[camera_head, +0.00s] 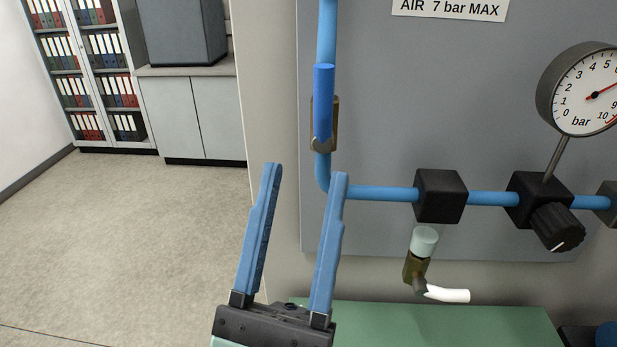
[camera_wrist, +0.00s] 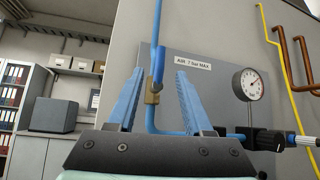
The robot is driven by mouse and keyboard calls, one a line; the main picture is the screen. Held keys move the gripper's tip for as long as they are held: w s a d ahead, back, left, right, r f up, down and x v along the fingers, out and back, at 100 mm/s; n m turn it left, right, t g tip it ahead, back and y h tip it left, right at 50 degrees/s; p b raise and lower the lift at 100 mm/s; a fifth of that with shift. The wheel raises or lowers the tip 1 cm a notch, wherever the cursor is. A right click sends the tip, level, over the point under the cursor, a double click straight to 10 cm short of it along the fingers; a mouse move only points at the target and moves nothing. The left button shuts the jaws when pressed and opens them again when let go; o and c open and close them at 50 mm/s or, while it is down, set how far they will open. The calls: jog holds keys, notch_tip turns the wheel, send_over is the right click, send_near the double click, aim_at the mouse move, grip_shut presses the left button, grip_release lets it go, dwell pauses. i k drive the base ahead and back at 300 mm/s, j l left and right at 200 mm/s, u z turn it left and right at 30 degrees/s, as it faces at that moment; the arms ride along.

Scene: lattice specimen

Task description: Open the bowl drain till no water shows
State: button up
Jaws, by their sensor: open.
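The bowl (camera_head: 424,242) is a small pale, clear-looking cup below a black block (camera_head: 441,196) on the blue air pipe. Its pale blue-grey tint looks like water, but I cannot make out a level. Under it is a brass drain valve (camera_head: 413,268) with a white lever (camera_head: 448,294) pointing right, roughly level. My gripper (camera_head: 306,170) is open and empty, its blue fingers pointing up, left of the bowl and apart from it. In the wrist view my gripper (camera_wrist: 161,74) also shows open; the bowl and drain are hidden there.
A blue-handled brass valve (camera_head: 323,105) stands on the vertical pipe just beyond my fingers. A pressure gauge (camera_head: 585,92) and black knob (camera_head: 557,228) are to the right. A green surface (camera_head: 430,325) lies below the drain. Open floor (camera_head: 130,230) is at left.

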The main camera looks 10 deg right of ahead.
aim_at(422, 289)
jog(key=j+z, duration=1)
jog(key=z, duration=0.15)
